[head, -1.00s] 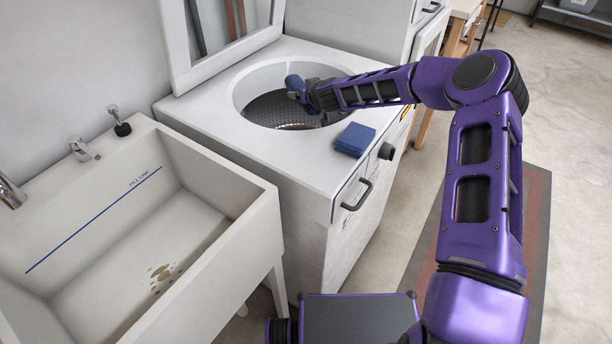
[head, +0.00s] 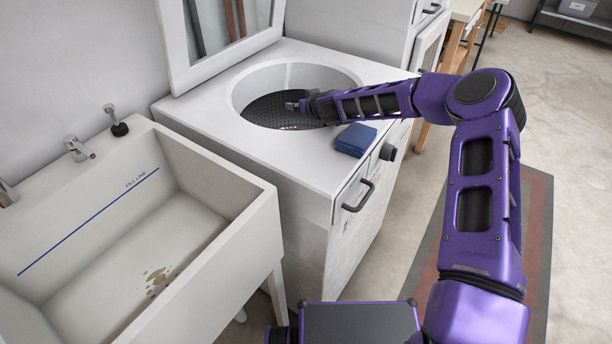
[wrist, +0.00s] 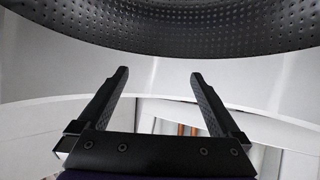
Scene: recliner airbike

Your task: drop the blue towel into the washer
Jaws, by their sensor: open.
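The top-loading washer (head: 300,172) is white, with its round opening and dark perforated drum (head: 270,112) uncovered. My gripper (head: 291,105) is over the opening; in the wrist view its two fingers (wrist: 159,75) are apart with nothing between them. The drum also shows in the wrist view (wrist: 190,28). A folded blue towel (head: 355,139) lies on the washer's top near the front right corner, below my forearm and outside the opening. No blue cloth shows in the visible part of the drum; the rest of its floor is hidden.
The washer's lid (head: 222,40) stands raised at the back. A white utility sink (head: 226,215) with a stained basin stands at the left. Another white appliance (head: 365,32) is behind the washer. A grey and red mat (head: 535,235) lies on the floor at right.

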